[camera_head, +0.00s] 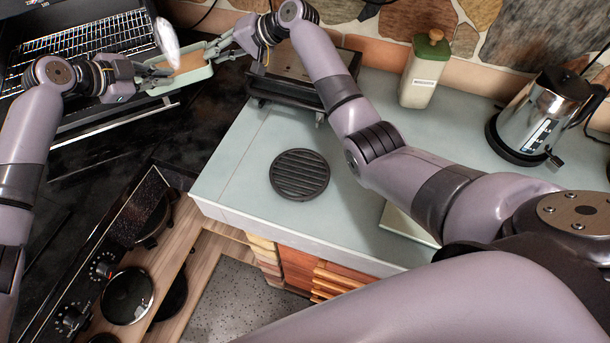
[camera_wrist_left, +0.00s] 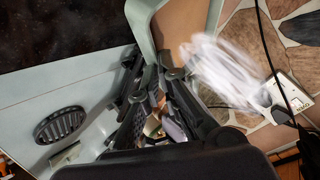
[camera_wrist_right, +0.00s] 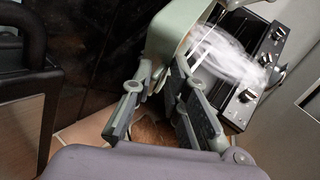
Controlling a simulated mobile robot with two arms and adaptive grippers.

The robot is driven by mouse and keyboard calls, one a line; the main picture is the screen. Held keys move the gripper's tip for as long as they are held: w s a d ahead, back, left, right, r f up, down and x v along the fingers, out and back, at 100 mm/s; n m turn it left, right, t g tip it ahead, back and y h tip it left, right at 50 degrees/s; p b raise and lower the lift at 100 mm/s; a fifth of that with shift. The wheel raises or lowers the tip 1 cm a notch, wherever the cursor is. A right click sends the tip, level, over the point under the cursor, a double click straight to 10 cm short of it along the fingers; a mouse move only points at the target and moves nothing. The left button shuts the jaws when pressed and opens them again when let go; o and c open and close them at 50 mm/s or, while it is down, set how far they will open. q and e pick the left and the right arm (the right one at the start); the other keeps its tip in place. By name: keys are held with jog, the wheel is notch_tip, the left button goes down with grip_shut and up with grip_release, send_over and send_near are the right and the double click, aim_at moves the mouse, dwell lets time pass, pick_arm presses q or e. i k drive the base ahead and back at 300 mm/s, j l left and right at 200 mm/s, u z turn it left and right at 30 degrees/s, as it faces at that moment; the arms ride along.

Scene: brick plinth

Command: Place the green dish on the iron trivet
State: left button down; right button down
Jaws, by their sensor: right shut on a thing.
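The green dish (camera_head: 198,74), oblong with a brown inside, is held above the dark surface at the upper left. My right gripper (camera_head: 226,44) is shut on its right end; the dish wall (camera_wrist_right: 168,40) is between the fingertips in the right wrist view. My left gripper (camera_head: 158,72) is at the dish's left end, its fingers apart with the dish wall (camera_wrist_left: 146,25) between or close to their tips. The round black slatted iron trivet (camera_head: 299,174) lies bare on the pale counter; it also shows in the left wrist view (camera_wrist_left: 60,124).
A whitish, blurred plume (camera_head: 167,42) rises over the dish. A dark appliance (camera_head: 285,80) stands at the counter's back left. A cream canister (camera_head: 423,70) and steel kettle (camera_head: 540,115) stand at the back right. The counter around the trivet is clear. A hob (camera_head: 125,250) is lower left.

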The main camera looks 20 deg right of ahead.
aim_at(300, 172)
jog(key=k+l+z, duration=0.1)
jog(key=k+z, duration=0.25)
jog(key=k, duration=0.25)
jog(key=j+z, duration=0.45)
jog(key=k+j+z, duration=0.1)
jog(key=j+z, duration=0.15)
jog(key=z, duration=0.2)
jog(key=k+j, duration=0.15)
jog(key=j, duration=0.2)
jog(key=k+j, duration=0.15)
jog(key=j, duration=0.15)
